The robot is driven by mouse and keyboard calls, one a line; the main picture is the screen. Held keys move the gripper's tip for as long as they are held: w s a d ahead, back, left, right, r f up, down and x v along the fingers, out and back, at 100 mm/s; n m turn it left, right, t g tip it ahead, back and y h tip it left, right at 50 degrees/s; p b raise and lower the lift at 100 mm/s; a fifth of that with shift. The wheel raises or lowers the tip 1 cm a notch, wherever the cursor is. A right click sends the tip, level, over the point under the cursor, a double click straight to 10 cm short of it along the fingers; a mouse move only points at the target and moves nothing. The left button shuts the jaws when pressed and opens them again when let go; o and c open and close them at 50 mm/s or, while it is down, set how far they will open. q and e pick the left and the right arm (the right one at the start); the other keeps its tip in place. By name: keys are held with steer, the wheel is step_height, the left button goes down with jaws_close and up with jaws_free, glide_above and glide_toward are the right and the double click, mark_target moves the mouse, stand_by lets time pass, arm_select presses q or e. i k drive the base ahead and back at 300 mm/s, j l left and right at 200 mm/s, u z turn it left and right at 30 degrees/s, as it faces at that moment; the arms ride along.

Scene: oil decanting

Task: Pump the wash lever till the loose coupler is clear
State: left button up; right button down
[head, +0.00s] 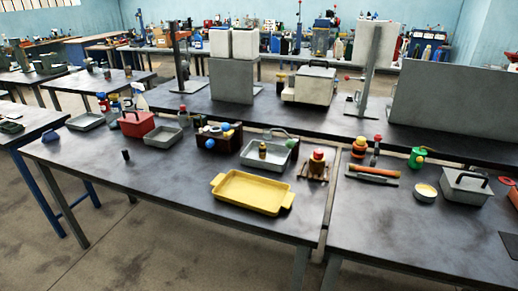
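A grey metal tray (252,163) stands near the middle of the front bench. A small brass-coloured fitting (263,149), which looks like the loose coupler, stands upright in it. At this size I cannot tell how dirty the coupler is. Neither of my grippers shows in the head view.
A yellow tray (250,207) lies in front of the grey tray. A dark rack with coloured balls (211,143) stands left, a red-topped part on a wooden stand (316,165) right. A small black cylinder (126,155) stands further left. The bench's front left is mostly clear.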

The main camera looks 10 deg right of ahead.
mark_target(290, 144)
steer(key=i+l+z, duration=0.45)
steer(key=i, duration=0.4)
